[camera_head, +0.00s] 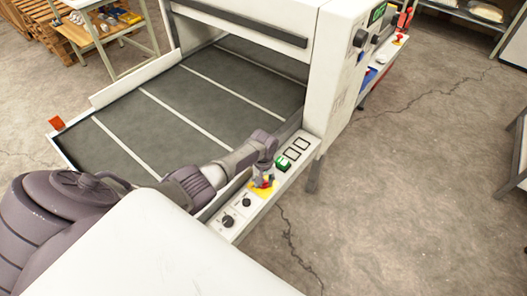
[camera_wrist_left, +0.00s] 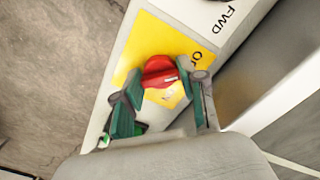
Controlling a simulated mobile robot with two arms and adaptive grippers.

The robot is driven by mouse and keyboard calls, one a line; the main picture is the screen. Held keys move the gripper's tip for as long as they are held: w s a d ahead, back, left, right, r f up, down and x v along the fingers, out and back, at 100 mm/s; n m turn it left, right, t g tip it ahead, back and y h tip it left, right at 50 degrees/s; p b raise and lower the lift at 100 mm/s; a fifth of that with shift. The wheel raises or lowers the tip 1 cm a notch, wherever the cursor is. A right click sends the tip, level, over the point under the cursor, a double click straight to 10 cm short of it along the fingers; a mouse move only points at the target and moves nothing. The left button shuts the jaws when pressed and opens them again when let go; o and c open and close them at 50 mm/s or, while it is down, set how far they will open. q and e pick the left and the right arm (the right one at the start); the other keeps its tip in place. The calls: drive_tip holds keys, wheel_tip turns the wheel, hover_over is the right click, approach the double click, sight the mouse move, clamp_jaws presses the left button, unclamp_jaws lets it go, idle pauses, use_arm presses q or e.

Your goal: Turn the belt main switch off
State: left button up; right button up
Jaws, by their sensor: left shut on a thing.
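The belt main switch is a red rotary knob (camera_wrist_left: 160,71) on a yellow plate (camera_wrist_left: 158,37) in the left wrist view. In the head view the yellow plate (camera_head: 262,190) shows on the belt's side panel, with the knob mostly hidden by my gripper. My left gripper (camera_wrist_left: 160,92) has its two teal-padded fingers on either side of the red knob, shut on it. In the head view the left gripper (camera_head: 263,180) reaches down onto the panel from the left. Part of an "O" label shows beside the knob. My right gripper is not in view.
Black knobs (camera_head: 228,221) sit on the panel nearer to me, and a green button (camera_head: 283,163) lies just beyond the switch. The dark conveyor belt (camera_head: 150,125) runs beside the panel into a white machine (camera_head: 335,70). Open concrete floor (camera_head: 420,150) lies to the right.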

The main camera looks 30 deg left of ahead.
use_arm(q)
drive_tip(key=shift+w+r, duration=0.1)
drive_tip(key=o, duration=1.2)
drive_tip(key=shift+c, duration=0.2)
drive_tip(key=shift+r, duration=0.4)
wheel_tip(320, 180, up, 11)
